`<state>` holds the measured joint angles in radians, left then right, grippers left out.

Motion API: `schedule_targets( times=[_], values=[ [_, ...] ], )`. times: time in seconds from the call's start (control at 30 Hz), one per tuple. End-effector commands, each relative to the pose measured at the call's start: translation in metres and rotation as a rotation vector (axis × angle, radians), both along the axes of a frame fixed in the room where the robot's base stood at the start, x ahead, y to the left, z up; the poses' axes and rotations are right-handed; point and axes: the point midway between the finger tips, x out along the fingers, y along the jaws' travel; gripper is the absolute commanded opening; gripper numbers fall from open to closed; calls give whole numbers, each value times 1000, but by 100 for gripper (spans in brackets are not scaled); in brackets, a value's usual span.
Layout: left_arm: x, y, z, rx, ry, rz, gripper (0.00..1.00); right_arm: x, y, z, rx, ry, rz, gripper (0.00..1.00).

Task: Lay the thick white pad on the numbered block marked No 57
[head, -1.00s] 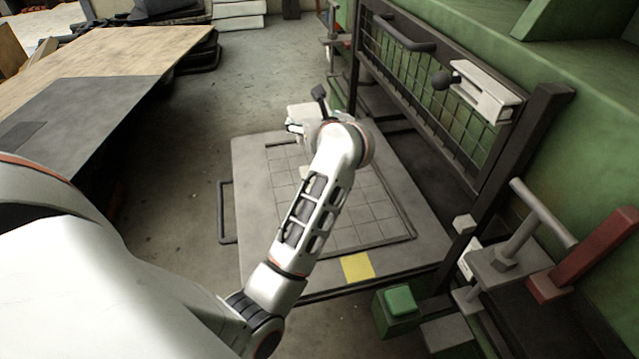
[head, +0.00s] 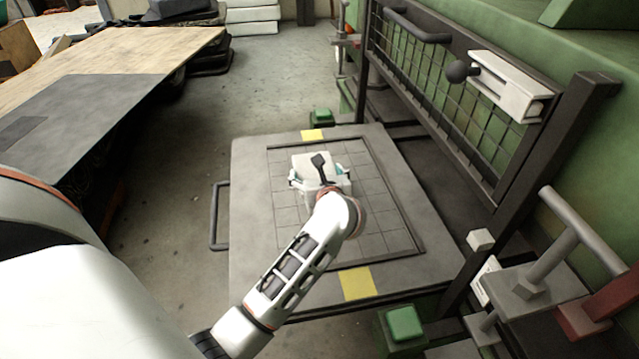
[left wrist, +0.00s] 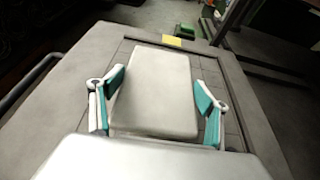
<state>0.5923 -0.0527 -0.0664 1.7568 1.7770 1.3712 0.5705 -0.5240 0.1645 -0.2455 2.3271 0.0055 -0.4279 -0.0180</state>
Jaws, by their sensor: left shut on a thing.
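My left gripper (head: 318,178) is over the gridded area of a grey plate (head: 255,255). Its teal fingertips stand on the two long sides of a thick white pad (left wrist: 155,90), and it is shut on it. The pad also shows in the head view (head: 309,160), partly hidden by the gripper and wrist. I cannot tell whether the pad touches the grid or hangs just above it. No number is legible, so I cannot make out a block marked No 57. My right gripper is not in view.
A dark raised frame (head: 413,253) borders the grid. Yellow squares mark the plate's near edge (head: 357,283) and far edge (head: 312,134). A mesh guard (head: 440,105) stands at right. A green block (head: 405,322) is at the near right. A table (head: 120,50) is at left.

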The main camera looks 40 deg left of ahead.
Motion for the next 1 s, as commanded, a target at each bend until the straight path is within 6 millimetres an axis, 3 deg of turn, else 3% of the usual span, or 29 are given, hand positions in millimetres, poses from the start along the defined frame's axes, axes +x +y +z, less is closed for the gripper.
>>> schedule_targets(
  times=[0.03, 0.13, 0.4, 0.63, 0.67, 0.7, 1.0],
  values=[
    [-2, 0, -20, 2, 14, 0, 53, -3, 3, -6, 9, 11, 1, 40],
    [-2, 0, -32, 1, 12, -1, 53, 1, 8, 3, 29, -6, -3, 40],
    [0, 0, -32, 1, 1, 0, 53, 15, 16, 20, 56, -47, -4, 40],
    [-1, 0, -37, 0, 4, 0, 53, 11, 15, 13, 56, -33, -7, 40],
    [-1, 0, -37, 0, 4, 0, 81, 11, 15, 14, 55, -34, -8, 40],
    [-1, 0, -36, 0, 3, 0, 91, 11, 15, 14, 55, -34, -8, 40],
    [0, 0, -36, 0, 3, 0, 93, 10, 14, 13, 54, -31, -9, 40]
  ],
)
